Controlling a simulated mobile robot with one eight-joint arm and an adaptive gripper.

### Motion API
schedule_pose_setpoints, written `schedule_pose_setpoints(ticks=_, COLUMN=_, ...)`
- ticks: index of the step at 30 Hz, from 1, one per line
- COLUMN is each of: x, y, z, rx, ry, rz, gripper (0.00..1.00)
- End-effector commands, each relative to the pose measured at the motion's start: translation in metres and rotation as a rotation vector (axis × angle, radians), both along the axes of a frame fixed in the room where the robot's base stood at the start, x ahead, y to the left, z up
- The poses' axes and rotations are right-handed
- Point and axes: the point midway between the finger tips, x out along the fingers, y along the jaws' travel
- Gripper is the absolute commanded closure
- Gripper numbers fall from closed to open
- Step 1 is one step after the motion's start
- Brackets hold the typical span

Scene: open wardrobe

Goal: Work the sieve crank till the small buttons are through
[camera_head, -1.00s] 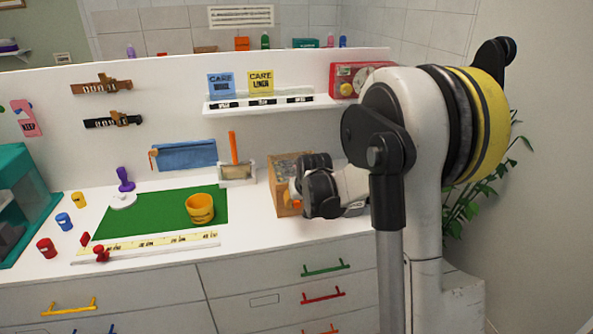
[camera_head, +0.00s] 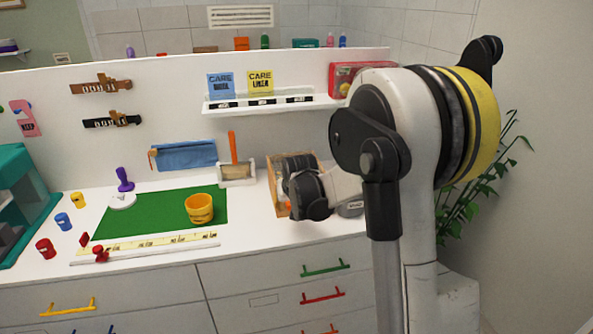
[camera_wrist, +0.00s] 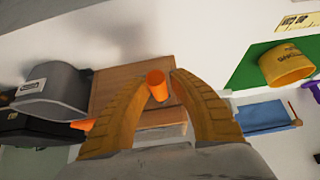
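The sieve appears to be the wooden box (camera_head: 276,190) at the right of the white counter. In the head view my arm and gripper hide much of it. In the wrist view the box (camera_wrist: 110,88) lies beyond my fingers, and an upright orange crank knob (camera_wrist: 157,84) stands out from it. My gripper (camera_wrist: 159,80) has its yellow fingertips close on both sides of the knob and seems shut on it. In the head view my gripper is in front of the box, with its fingertips hidden. I cannot see any small buttons.
A yellow cup (camera_head: 199,209) stands on a green mat (camera_head: 150,215) left of the box. A white holder with an orange handle (camera_head: 237,173) stands close behind. A shelf (camera_head: 270,105) with cards hangs above. A grey rounded object (camera_wrist: 55,90) is beside the box.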

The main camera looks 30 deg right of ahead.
Motion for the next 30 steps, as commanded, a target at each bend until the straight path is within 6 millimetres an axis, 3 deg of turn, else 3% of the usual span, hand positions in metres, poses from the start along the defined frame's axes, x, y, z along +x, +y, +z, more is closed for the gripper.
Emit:
schedule_pose_setpoints(ticks=9, x=0.001, y=0.002, z=0.000, rx=0.000, ry=-0.001, rz=0.000, gripper=0.76)
schedule_pose_setpoints(ticks=14, x=-0.002, y=-0.008, z=0.000, rx=0.001, ry=-0.001, rz=-0.004, gripper=0.76)
schedule_pose_setpoints(ticks=18, x=-0.007, y=-0.024, z=0.000, rx=-0.001, ry=0.000, rz=-0.004, gripper=0.62)
schedule_pose_setpoints(ticks=20, x=-0.009, y=-0.030, z=0.000, rx=-0.001, ry=0.000, rz=-0.004, gripper=0.61)
schedule_pose_setpoints(ticks=25, x=-0.012, y=-0.043, z=0.000, rx=-0.001, ry=0.000, rz=-0.003, gripper=0.76)
schedule_pose_setpoints(ticks=30, x=-0.013, y=-0.045, z=0.000, rx=-0.001, ry=0.000, rz=-0.001, gripper=0.76)
